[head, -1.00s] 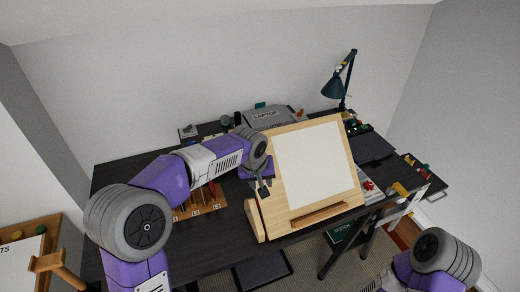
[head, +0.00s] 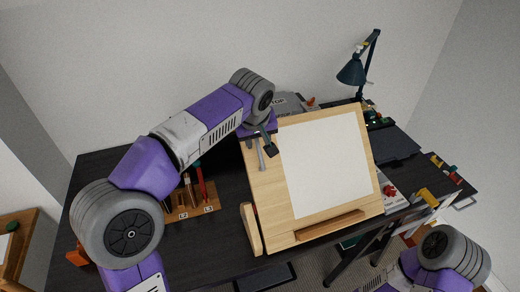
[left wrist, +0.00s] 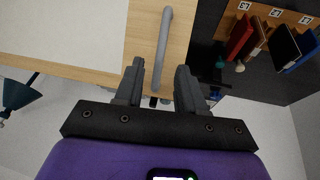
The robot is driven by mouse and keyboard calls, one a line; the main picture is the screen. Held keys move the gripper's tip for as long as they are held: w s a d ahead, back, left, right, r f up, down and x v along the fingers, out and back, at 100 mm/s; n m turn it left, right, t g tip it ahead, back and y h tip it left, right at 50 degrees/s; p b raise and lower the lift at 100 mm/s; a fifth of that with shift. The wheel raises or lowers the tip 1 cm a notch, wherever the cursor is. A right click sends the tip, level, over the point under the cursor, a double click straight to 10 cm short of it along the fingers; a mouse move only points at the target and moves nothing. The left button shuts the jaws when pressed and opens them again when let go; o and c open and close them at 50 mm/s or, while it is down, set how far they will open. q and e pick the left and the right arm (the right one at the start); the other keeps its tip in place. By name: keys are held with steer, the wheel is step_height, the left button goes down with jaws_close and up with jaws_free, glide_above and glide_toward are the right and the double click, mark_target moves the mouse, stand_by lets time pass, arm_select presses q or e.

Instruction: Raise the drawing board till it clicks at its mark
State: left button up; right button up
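The drawing board (head: 290,215) is pale wood with a white sheet on it, tilted on the desk. A grey bar handle (head: 261,155) stands on its upper left part. The handle also shows in the left wrist view (left wrist: 163,40), running along the wooden face. My left gripper (head: 266,143) is at the board's upper left. In the left wrist view my left gripper (left wrist: 160,82) has its fingers apart, with the handle's near end between them and clear space on both sides. No click mark can be made out. My right gripper is out of view; only its arm shows at lower right.
A dark lamp (head: 352,72) stands behind the board at the right.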

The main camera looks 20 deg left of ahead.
mark_target(259, 150)
arm_select(q)
steer(key=x, duration=0.5)
steer(key=shift+f, duration=0.35)
steer(key=shift+c, duration=0.4)
jaws_close()
steer(key=shift+b, duration=0.3)
